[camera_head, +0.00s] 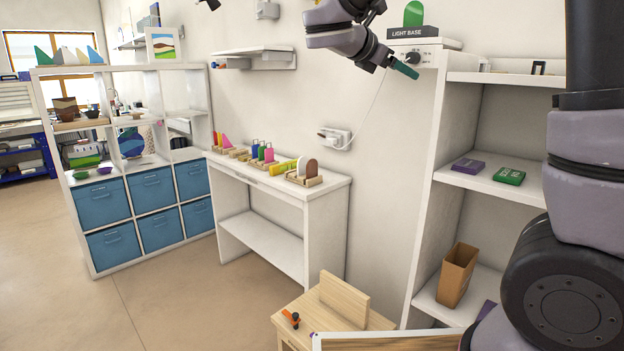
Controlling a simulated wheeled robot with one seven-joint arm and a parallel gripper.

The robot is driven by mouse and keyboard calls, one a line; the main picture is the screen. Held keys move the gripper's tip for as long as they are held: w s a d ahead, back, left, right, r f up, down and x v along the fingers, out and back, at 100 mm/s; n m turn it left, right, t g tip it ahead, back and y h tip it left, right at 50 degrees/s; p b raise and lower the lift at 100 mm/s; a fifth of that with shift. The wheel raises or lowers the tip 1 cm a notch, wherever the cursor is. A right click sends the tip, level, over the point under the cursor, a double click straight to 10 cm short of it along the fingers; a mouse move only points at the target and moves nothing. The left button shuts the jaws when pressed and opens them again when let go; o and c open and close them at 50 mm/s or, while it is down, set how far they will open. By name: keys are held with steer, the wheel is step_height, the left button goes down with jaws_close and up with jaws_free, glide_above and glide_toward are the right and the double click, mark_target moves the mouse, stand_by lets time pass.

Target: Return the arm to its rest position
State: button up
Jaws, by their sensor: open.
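My gripper (394,66) hangs at the upper middle of the head view, at the end of my grey and black arm. It is open, and a teal-green piece shows at its tip; I cannot tell whether this is a fingertip pad or a separate thing. It is in front of the white wall, just left of and below the light base (407,32). The light base sits on top of the white shelf unit, with a green rounded piece (413,14) standing on it. More of my arm fills the right edge and hides part of the shelves.
The white shelf unit (424,225) holds purple (468,166) and green (508,176) boxes and a brown open box (457,275). A narrow white table (325,195) bears coloured pieces in wooden stands. A low wooden table (290,327) stands in front. Floor at left is clear.

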steer(key=s+d+f+m+g+y, duration=0.5)
steer(key=s+d+f+m+y, duration=0.15)
steer(key=s+d+m, duration=0.55)
steer(key=s+a+f+m+t+y, duration=0.1)
steer(key=s+a+m+t+y, duration=0.2)
steer(key=s+a+m+y, duration=0.4)
steer(key=s+m, duration=0.3)
steer(key=m, duration=0.3)
steer(key=shift+a+f+m+t, duration=0.2)
steer(key=shift+m+t, duration=0.1)
steer(key=shift+m, duration=0.1)
